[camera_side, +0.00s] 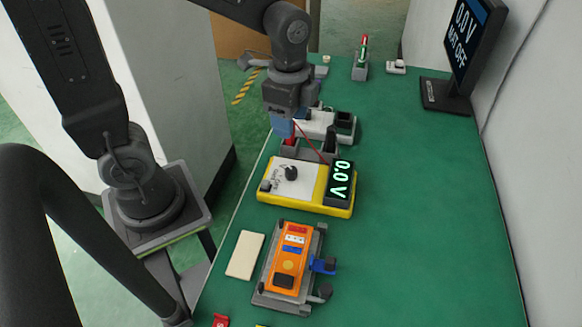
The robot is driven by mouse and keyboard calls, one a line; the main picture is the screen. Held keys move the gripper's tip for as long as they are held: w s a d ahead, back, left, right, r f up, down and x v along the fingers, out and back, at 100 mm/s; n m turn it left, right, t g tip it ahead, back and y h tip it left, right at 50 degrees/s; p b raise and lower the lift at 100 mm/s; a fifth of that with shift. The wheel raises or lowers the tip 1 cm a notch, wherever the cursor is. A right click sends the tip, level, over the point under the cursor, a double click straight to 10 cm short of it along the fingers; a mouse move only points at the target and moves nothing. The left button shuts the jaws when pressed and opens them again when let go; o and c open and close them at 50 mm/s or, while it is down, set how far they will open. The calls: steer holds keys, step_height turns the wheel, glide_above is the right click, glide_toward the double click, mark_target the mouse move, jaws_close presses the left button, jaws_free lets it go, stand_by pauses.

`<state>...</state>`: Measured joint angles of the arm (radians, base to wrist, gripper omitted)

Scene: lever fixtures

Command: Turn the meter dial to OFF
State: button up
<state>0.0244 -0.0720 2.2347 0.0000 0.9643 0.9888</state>
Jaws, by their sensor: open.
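The yellow meter (315,205) lies on the green table with a white face and a lit display (340,180) reading 0.0 V. Its black dial (291,173) sits on the white face; its exact pointer direction is too small to tell. My gripper (284,128) points down above and behind the meter, near the grey and white fixture, apart from the dial. It is open, though its fingertips are partly hidden. A monitor (465,45) at the back right shows 0.0 V and NOT OFF.
An orange device (288,262) in a grey clamp fixture and a cream block (245,255) lie in front of the meter. A grey and white fixture (318,124) with a red wire stands behind it. The table's right side is clear.

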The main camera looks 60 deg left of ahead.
mark_target(291, 169)
step_height(291, 169, down, 14)
steer(key=shift+w+f, duration=0.1)
stand_by(0.5)
steer(key=shift+c, duration=0.2)
steer(key=c, duration=0.9)
